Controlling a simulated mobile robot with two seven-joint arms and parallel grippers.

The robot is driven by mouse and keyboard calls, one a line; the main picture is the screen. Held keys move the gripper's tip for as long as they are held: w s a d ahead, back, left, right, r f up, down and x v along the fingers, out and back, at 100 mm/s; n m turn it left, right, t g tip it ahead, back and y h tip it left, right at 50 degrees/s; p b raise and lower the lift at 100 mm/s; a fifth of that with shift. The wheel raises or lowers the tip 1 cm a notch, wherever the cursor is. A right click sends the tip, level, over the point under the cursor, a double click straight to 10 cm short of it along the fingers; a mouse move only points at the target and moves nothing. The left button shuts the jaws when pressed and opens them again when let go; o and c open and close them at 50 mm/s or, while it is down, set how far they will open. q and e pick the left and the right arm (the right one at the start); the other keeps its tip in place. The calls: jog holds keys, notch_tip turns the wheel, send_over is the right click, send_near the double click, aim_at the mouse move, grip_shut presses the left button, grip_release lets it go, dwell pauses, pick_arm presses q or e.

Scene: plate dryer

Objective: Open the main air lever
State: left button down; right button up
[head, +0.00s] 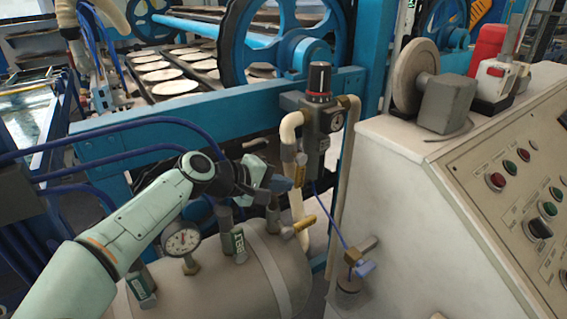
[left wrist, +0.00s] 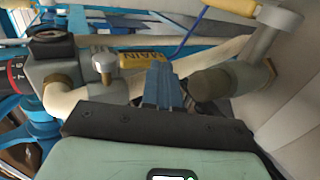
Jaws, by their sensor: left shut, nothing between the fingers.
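The main air lever is a yellow handle marked MAIN (left wrist: 142,60) in the left wrist view, beside a round metal valve knob. In the head view, a yellow handle (head: 305,191) below the grey air regulator (head: 322,122) appears to be this lever. My left gripper (head: 283,183) is shut and empty, its blue fingertips close to that handle. In the left wrist view the shut fingers (left wrist: 160,84) point at the handle's right end and overlap it in the picture. I cannot tell whether they touch. My right gripper is not in view.
A tan tank (head: 270,265) with a pressure gauge (head: 182,240) and fittings lies below my left arm.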

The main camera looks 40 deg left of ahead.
pick_arm(q)
jog(key=p+v, duration=0.2)
jog(key=v, duration=1)
jog(key=shift+s, duration=0.25)
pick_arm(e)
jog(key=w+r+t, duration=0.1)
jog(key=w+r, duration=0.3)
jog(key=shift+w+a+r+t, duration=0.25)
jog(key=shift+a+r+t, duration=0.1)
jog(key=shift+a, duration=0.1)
pick_arm(q)
jog(key=shift+a, duration=0.1)
